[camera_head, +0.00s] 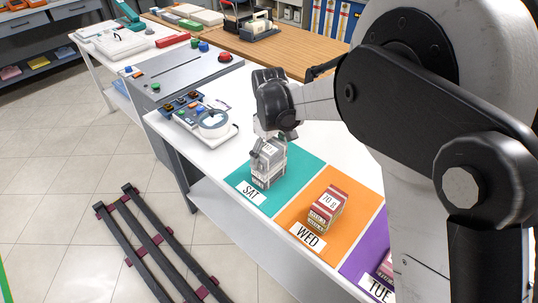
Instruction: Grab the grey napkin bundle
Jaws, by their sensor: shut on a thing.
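The grey napkin bundle (267,171) is a small stacked block with a white label on top. It stands on the teal mat marked SAT (290,188) on the white counter. My gripper (268,148) comes down over it from above and is shut on it. The fingers and wrist hide part of its upper side. I cannot tell whether its underside touches the mat.
A red bundle (326,207) stands on the orange WED mat (355,200), right of the grey one. Another bundle (386,265) on the purple TUE mat (366,250) is partly hidden by my arm. A tray with tape (213,124) lies behind. Dark rails (150,238) cross the floor.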

